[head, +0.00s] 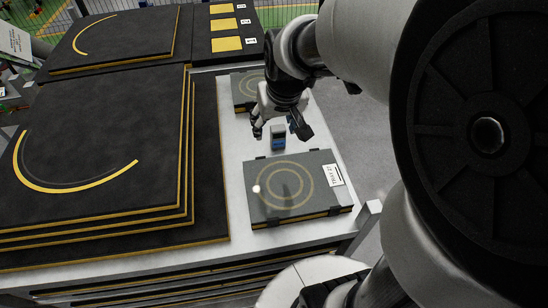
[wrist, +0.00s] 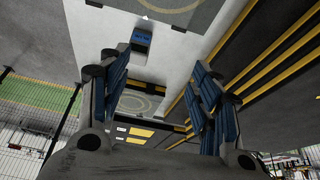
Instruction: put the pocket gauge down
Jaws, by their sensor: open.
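The pocket gauge (head: 278,142), a small dark block with a blue face, stands on the white bench top (head: 238,150) between two grey cases. In the wrist view the gauge (wrist: 142,40) shows just beyond the tip of the left finger. My gripper (head: 281,126) is open, with its fingers spread and nothing held between them. It is close to the gauge, on its far side in the head view. In the wrist view my gripper (wrist: 158,64) has a clear gap between its blue-padded fingers. I cannot tell whether a finger touches the gauge.
A grey case marked with rings (head: 270,207) lies nearer, and a similar case (head: 243,94) lies farther back. Stacked black panels with yellow edges (head: 100,150) fill the left. A black board with yellow squares (head: 227,62) is at the back. White surface is free around the gauge.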

